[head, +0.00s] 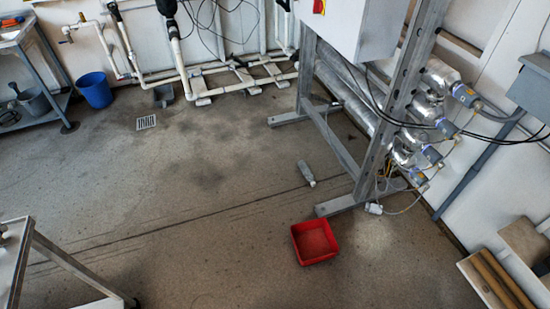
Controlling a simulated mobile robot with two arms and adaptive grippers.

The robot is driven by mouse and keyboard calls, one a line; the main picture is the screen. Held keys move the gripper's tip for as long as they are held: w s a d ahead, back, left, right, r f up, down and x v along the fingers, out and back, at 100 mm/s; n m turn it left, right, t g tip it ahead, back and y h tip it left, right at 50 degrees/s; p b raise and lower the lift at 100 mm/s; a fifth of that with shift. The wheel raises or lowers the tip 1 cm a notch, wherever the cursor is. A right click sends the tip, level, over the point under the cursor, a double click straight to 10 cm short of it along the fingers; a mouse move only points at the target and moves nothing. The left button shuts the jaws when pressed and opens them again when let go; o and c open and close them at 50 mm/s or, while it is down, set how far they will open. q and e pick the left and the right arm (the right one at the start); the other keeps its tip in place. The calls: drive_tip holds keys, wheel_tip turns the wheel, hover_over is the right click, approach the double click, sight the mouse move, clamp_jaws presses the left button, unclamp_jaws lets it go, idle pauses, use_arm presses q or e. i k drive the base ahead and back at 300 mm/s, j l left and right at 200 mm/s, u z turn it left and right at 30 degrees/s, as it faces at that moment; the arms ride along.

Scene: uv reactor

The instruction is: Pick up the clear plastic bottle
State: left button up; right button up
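A clear, greyish plastic bottle (306,173) lies on its side on the concrete floor, right of the middle of the head view. It is close to the left of the metal frame's foot and apart from it. Neither of my grippers is in the head view, so their state does not show.
A red square bin (314,242) stands on the floor nearer than the bottle. The metal reactor frame (333,143) with pipes and cables stands to the right. A blue bucket (95,90) and a cart are at left. The floor left of the bottle is clear.

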sight(304, 167)
drive_tip(key=i+j+u, duration=0.2)
drive_tip(key=i, duration=0.65)
drive_tip(key=i+j+z, duration=0.15)
drive_tip(key=i+z, duration=0.3)
drive_tip(key=i+j+z, duration=0.25)
drive_tip(key=z, duration=0.2)
drive_tip(key=i+j+z, duration=0.35)
drive_tip(key=z, duration=0.15)
drive_tip(key=k+j, duration=0.05)
drive_tip(key=j, duration=0.05)
